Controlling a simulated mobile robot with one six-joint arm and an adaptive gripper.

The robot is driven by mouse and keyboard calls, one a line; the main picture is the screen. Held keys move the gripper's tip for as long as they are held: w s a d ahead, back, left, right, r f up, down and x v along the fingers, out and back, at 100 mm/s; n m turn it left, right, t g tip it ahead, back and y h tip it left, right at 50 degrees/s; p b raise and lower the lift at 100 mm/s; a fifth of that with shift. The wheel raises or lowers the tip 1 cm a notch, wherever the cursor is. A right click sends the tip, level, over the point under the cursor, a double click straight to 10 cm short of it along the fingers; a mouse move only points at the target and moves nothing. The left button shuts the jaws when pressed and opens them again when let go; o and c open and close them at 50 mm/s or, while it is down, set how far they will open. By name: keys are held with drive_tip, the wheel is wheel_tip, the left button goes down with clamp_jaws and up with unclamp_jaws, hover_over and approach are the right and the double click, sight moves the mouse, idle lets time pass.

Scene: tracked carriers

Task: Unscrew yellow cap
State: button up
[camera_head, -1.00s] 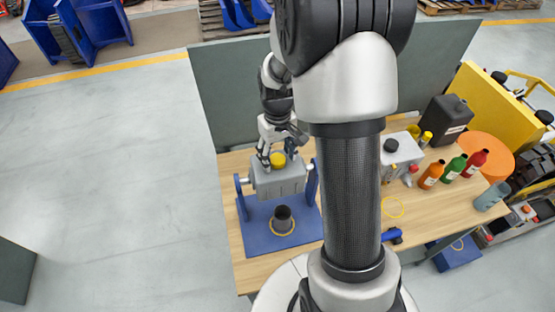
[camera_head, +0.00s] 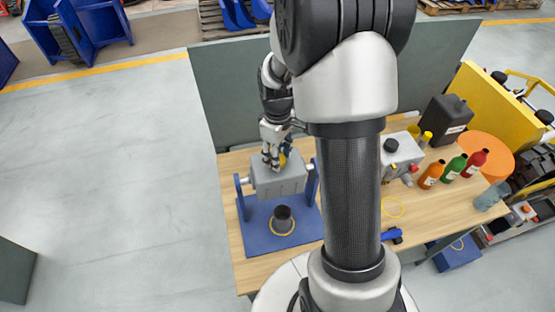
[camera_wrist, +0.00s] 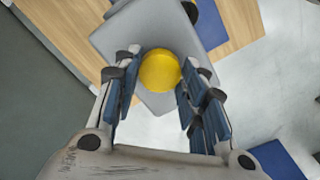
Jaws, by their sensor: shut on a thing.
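The yellow cap (camera_wrist: 160,70) is round and sits on top of a grey box-shaped container (camera_head: 279,183). The container is held between two uprights of a blue stand (camera_head: 258,237). My gripper (camera_wrist: 158,76) reaches down from above, and its blue-padded fingers are shut on the cap from both sides. In the head view my gripper (camera_head: 274,160) covers most of the cap, and only a bit of yellow shows. I cannot tell how far the cap is turned on its thread.
A dark cup (camera_head: 283,217) stands inside a yellow ring on the stand's base. To the right on the wooden table (camera_head: 420,205) are a grey canister (camera_head: 400,158), a black canister (camera_head: 447,120), orange, green and red bottles and an orange disc. A grey panel stands behind the table.

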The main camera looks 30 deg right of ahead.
drive_tip(key=n, duration=0.4)
drive_tip(key=n, duration=0.9)
drive_tip(key=shift+n, duration=0.4)
drive_tip(key=n, duration=0.5)
drive_tip(key=shift+c, duration=0.2)
drive_tip(key=n, duration=0.4)
drive_tip(key=shift+n, duration=0.4)
drive_tip(key=shift+w+r, duration=0.1)
drive_tip(key=shift+r, duration=0.25)
drive_tip(key=shift+c, duration=0.3)
